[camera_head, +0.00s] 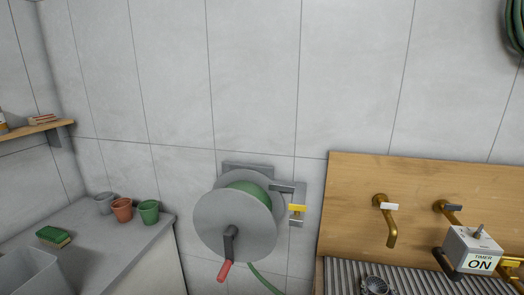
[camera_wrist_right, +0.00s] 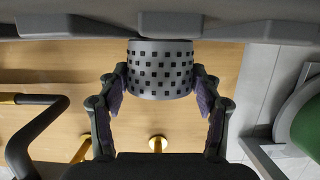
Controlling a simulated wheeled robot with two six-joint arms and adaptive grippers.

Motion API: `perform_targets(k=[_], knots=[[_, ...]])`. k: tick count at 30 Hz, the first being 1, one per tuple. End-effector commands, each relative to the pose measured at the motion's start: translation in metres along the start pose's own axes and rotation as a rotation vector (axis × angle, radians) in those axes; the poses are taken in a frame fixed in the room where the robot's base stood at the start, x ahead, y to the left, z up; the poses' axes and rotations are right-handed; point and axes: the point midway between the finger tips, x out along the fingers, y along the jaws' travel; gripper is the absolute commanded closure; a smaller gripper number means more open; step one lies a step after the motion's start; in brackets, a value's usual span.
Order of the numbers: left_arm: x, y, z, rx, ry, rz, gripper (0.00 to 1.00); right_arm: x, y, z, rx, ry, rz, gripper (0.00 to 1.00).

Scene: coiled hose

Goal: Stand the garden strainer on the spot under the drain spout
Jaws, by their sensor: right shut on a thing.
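The garden strainer (camera_wrist_right: 160,70), a grey cup with rows of square holes, is between the fingers of my right gripper (camera_wrist_right: 161,84) in the right wrist view. The fingers, with purple pads, are shut on its sides. In the head view a small dark round thing (camera_head: 375,285), apparently the strainer, shows at the bottom edge in front of the ribbed surface. Its lower part is cut off, so I cannot tell whether it touches anything. A bent dark pipe (camera_wrist_right: 40,118) is at the left of the wrist view. I cannot make out the spot. My left gripper is not in view.
Two brass taps (camera_head: 391,228) (camera_head: 452,212) stick out of a wooden board (camera_head: 345,200). A timer box (camera_head: 474,250) reading ON is at the right, above a ribbed surface (camera_head: 340,275). A hose reel (camera_head: 235,220) hangs left of the board. Pots (camera_head: 122,210) stand on the left counter.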

Motion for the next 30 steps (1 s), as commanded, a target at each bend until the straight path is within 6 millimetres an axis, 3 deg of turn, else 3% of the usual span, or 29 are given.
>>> perform_targets(k=[11, 12, 14, 30], knots=[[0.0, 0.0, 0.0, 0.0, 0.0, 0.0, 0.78, 0.0, 0.0, 0.0, 0.0, 0.0, 0.0, 0.66], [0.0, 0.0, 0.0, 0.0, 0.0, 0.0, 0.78, 0.0, 0.0, 0.0, 0.0, 0.0, 0.0, 0.7], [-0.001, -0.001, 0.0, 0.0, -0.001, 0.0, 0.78, 0.0, 0.0, -0.001, 0.0, 0.0, 0.0, 0.71], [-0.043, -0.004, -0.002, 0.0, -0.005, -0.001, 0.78, -0.015, 0.0, -0.047, -0.001, 0.0, 0.0, 0.71]])
